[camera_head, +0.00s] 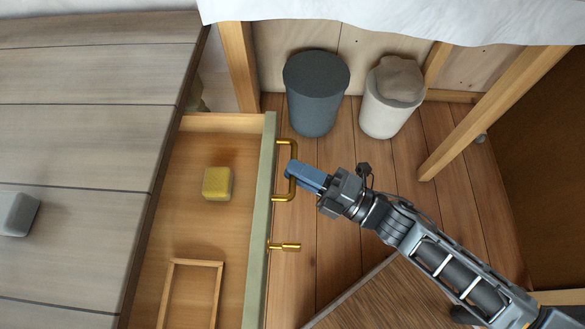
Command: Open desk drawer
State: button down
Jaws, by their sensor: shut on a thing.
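The desk drawer (258,215) is pulled out from under the grey plank desktop (75,140), and its inside shows. Its green-grey front carries a brass handle (285,142) and, nearer the bottom of the picture, a small brass peg (285,247). My gripper (294,173) is at the handle, its blue fingers shut around the bar. The fingers cover part of the bar. Inside the drawer lie a yellow block (217,184) and a thin wooden frame (194,263).
A dark grey lidded bin (314,95) and a white bin (385,115) stand on the plank floor beyond the gripper. Wooden posts (497,112) and a white cloth (390,20) are at the top. A grey object (15,212) lies on the desktop.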

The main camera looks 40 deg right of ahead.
jog(key=c, duration=1.1)
grip_release()
jog(key=v, duration=0.8)
jog(key=shift+b, duration=0.35)
jog(key=s+r+m+g+h+p, duration=0.1)
jog(key=s+r+m+h+p, duration=0.1)
jog(key=s+r+m, duration=0.3)
jog(key=s+r+m+h+p, duration=0.2)
jog(key=s+r+m+h, duration=0.2)
jog(key=r+m, duration=0.5)
jog(key=s+r+m+g+h+p, duration=0.1)
jog(key=s+r+m+h+p, duration=0.2)
jog(key=s+r+m, duration=0.3)
jog(key=shift+d+r+m+g+h, duration=0.1)
jog(key=shift+r+m+g+h, duration=0.1)
jog(key=shift+m, duration=0.55)
jog(key=shift+d+r+m+g+h, duration=0.1)
jog(key=shift+r+m, duration=0.1)
jog(key=shift+m, duration=0.55)
